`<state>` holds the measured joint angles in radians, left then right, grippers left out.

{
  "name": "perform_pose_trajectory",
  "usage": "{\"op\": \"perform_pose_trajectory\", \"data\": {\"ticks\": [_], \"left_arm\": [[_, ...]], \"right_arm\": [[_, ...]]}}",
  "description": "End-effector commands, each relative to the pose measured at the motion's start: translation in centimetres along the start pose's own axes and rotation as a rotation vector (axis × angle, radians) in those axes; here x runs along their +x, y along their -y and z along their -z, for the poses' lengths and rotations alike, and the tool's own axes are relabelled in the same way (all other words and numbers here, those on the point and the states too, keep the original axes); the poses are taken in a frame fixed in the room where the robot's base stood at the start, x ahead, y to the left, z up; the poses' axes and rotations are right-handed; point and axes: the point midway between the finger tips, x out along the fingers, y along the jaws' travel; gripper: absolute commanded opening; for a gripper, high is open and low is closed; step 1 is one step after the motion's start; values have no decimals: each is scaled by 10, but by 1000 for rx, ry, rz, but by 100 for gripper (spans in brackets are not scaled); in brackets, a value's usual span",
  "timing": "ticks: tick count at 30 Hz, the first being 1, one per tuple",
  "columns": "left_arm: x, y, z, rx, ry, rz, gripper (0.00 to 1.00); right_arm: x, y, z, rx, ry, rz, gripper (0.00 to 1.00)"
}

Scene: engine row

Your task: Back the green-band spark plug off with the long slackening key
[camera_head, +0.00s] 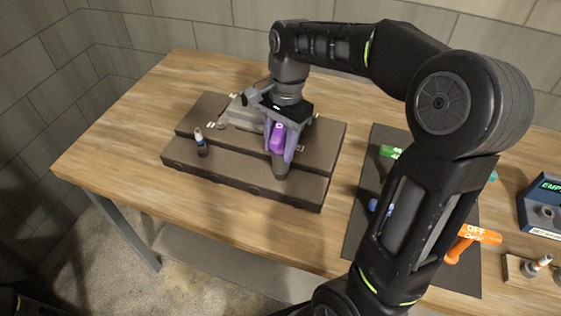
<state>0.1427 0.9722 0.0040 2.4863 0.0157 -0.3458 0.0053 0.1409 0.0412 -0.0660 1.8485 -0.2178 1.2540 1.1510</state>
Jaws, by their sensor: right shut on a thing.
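My right gripper (279,145) points down over the dark engine block (185,158) and is shut on a bright purple-handled tool (278,138). The tool stands about upright, and its dark lower end (281,166) reaches down to the block's front step. I cannot tell whether it sits on a plug there. A spark plug (200,140) with a white upper part and a dark bluish band stands in the block to the left. No green band shows on the block. An orange T-handled tool (470,238) marked OFF lies at the right. My left gripper is out of view.
A dark mat (370,160) holds a green-handled tool (390,152) and a small blue thing, partly behind my right arm. At the far right are a blue box (543,205) marked EMP and a wooden holder (515,268) with a plug. The table's left end is clear.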

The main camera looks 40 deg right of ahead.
Motion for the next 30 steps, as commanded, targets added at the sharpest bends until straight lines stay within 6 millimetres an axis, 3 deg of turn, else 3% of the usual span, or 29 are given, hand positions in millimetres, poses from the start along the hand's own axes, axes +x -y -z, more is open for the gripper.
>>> {"op": "perform_pose_trajectory", "data": {"ticks": [19, 24, 30], "left_arm": [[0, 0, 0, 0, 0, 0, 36], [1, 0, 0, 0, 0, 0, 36], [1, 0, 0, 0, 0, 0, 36]], "right_arm": [[-3, 5, 3, 1088, -5, 168, 0], [-3, 6, 3, 1239, -5, 190, 0], [-3, 6, 3, 1256, -5, 192, 0]]}}
